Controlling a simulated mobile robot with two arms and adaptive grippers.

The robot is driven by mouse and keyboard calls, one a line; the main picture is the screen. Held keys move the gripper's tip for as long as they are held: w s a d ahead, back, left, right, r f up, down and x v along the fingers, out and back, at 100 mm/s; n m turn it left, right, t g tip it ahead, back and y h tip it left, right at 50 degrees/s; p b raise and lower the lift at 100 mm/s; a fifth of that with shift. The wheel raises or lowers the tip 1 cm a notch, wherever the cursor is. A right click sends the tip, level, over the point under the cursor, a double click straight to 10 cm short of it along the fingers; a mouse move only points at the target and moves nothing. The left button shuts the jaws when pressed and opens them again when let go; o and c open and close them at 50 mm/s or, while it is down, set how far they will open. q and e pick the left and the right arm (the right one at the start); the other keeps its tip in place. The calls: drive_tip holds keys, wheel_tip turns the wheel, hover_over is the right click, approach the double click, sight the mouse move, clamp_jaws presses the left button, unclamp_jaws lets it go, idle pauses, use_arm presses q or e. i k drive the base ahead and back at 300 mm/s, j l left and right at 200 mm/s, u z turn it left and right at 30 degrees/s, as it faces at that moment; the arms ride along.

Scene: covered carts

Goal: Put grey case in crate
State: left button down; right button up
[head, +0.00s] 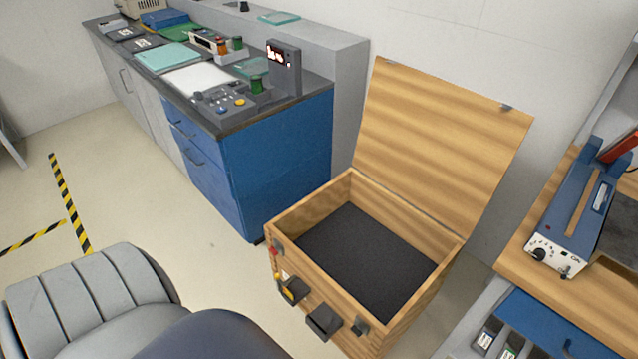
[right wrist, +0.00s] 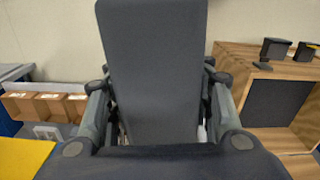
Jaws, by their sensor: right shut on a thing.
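The grey case (right wrist: 152,45) is a dark grey flat slab that stands tall in the right wrist view. My right gripper (right wrist: 157,88) is shut on it, with a finger at each side. The wooden crate (head: 312,205) is in the middle right of the head view, with its lid (head: 440,140) raised. Its dark-lined inside looks empty. The crate also shows at the right of the right wrist view (right wrist: 232,62), apart from the case. The gripper and the case cannot be made out in the head view. My left gripper is not in view.
A blue cabinet (head: 270,150) with a cluttered top stands left of the crate. A wooden bench (head: 520,240) with a blue device (head: 575,215) is at the right. A wall is close behind the lid. Open floor (head: 200,240) lies left of the crate.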

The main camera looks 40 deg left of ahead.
sight(350, 261)
drive_tip(key=j+u, duration=0.1)
drive_tip(key=j, duration=0.4)
drive_tip(key=i+j+u, duration=0.1)
drive_tip(key=j, duration=0.35)
drive_tip(key=i+j+u, duration=0.1)
drive_tip(key=j, duration=0.4)
drive_tip(key=i+j+u, duration=0.1)
drive_tip(key=j, duration=0.35)
drive_tip(key=i+j+u, duration=0.1)
drive_tip(key=i, duration=0.3)
drive_tip(key=i+j, duration=0.1)
drive_tip(key=i, duration=0.35)
drive_tip(key=j+u, duration=0.05)
